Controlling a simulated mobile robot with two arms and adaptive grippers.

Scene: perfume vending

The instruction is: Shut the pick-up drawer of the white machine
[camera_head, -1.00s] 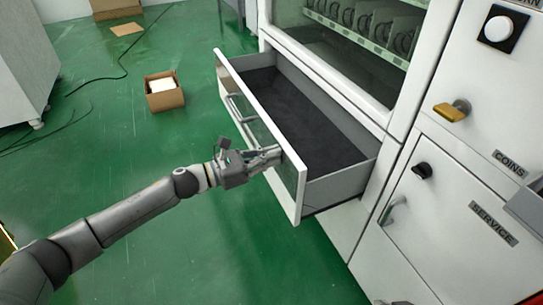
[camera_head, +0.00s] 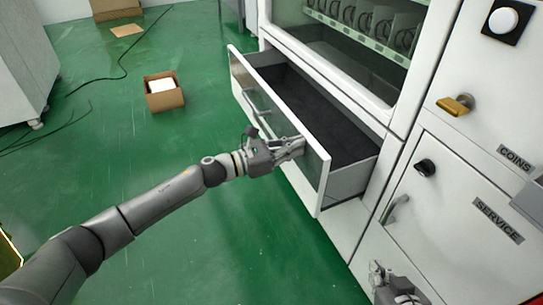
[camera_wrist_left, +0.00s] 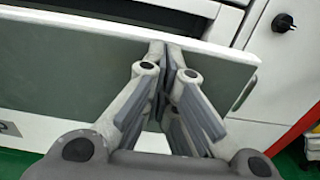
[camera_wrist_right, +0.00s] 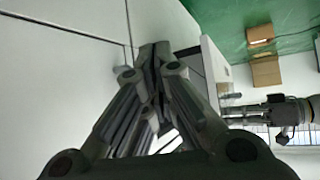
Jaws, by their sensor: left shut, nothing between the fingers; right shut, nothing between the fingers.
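The pick-up drawer (camera_head: 324,186) of the white machine (camera_head: 379,103) is partly pulled out, its dark floor empty. My left gripper (camera_head: 301,146) is shut with its fingertips at the drawer's front panel, near the right end. In the left wrist view the shut fingers (camera_wrist_left: 172,50) meet the panel (camera_wrist_left: 75,75); firm contact is hard to tell. My right gripper (camera_head: 378,270) is low at the bottom right, in front of the machine's lower face. In the right wrist view its fingers (camera_wrist_right: 154,50) are shut and empty.
The service door (camera_head: 455,210) with its handle (camera_head: 396,208) and black knob (camera_head: 425,167) is right of the drawer. An open cardboard box (camera_head: 163,92) and a cable lie on the green floor.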

